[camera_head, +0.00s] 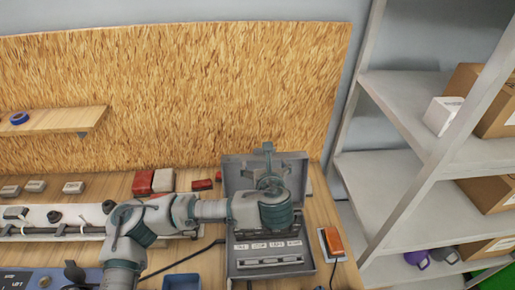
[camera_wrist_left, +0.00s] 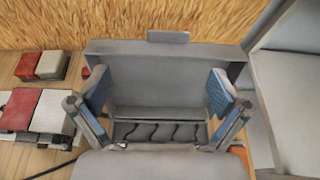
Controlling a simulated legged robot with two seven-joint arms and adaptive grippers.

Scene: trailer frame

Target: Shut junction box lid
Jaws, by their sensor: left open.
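The grey junction box (camera_head: 236,264) sits on the wooden bench with labelled parts inside. Its lid (camera_head: 232,174) stands raised at the back of the box. In the left wrist view the lid (camera_wrist_left: 165,58) spans the middle, with a small tab (camera_wrist_left: 168,37) on its top edge. My left gripper (camera_head: 268,168) is over the box, in front of the lid, and hides part of both. In the left wrist view its two blue-padded fingers (camera_wrist_left: 160,93) are spread wide with nothing between them. I cannot tell whether they touch the lid. My right gripper is not in view.
An orange-topped device (camera_head: 332,241) stands right of the box. Red and white blocks (camera_head: 152,182) lie behind my left arm. A blue bin (camera_head: 181,282) is left of the box. Grey shelving (camera_head: 400,200) stands at the right, and a chipboard panel (camera_head: 180,90) rises behind.

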